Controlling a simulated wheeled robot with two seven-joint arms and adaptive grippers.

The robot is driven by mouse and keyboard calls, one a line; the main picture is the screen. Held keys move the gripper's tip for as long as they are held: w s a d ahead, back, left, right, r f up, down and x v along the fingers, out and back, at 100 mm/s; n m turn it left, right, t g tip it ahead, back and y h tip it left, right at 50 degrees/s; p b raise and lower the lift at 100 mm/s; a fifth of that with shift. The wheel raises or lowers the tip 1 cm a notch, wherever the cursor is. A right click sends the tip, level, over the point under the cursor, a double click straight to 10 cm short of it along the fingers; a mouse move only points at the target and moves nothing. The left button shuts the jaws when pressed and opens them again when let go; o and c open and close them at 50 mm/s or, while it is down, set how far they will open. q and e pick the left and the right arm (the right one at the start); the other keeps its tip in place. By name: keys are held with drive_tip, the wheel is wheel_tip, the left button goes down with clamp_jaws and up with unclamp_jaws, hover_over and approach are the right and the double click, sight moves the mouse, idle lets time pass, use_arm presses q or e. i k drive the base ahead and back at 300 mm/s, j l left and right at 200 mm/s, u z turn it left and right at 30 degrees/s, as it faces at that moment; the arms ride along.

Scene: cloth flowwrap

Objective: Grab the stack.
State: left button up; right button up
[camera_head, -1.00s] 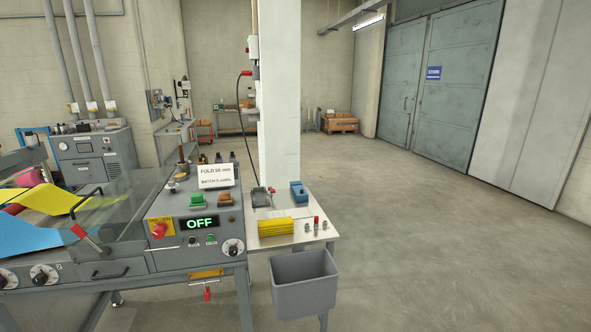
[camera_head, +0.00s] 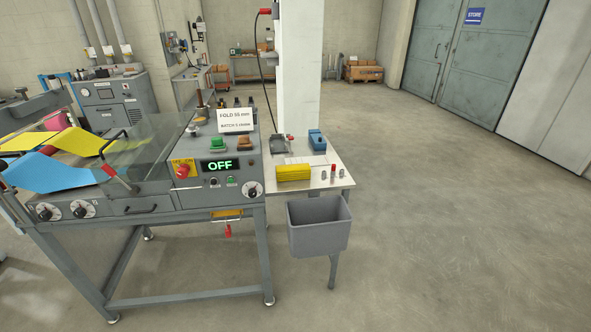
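A yellow block-like thing (camera_head: 294,173) lies on the small white side table (camera_head: 318,180), near its front left edge. It looks like the stack, but separate layers are too small to tell. Blue cloth (camera_head: 62,174) and yellow cloth (camera_head: 62,141) run into the machine at the left. Neither of my grippers is in view.
The grey folding machine (camera_head: 210,195) shows OFF and carries a sign reading FOLD 55 mm. A grey bin (camera_head: 319,228) hangs at the side table's front. A blue device (camera_head: 317,140) sits behind the yellow block. A white pillar (camera_head: 300,70) stands behind; the floor right is open.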

sight(298, 172)
drive_tip(key=i+l+z, duration=0.75)
drive_tip(key=i+z, duration=0.4)
drive_tip(key=i+l+z, duration=0.1)
drive_tip(key=i+z, duration=0.3)
drive_tip(key=i+l, duration=0.1)
drive_tip(key=i, duration=0.65)
drive_tip(key=i+j+u, duration=0.1)
drive_tip(key=i+u, duration=0.3)
drive_tip(key=i+l+u, duration=0.1)
drive_tip(key=i+u, duration=0.75)
drive_tip(key=i+l+u, duration=0.1)
drive_tip(key=i+u, duration=0.25)
drive_tip(key=i, duration=0.2)
drive_tip(key=i+u, duration=0.35)
drive_tip(key=i+l+u, duration=0.1)
drive_tip(key=i+u, duration=0.55)
drive_tip(key=u, duration=0.15)
drive_tip(key=i+l+u, duration=0.15)
drive_tip(key=u, duration=0.25)
drive_tip(key=i+l, duration=0.05)
drive_tip(key=i, duration=0.05)
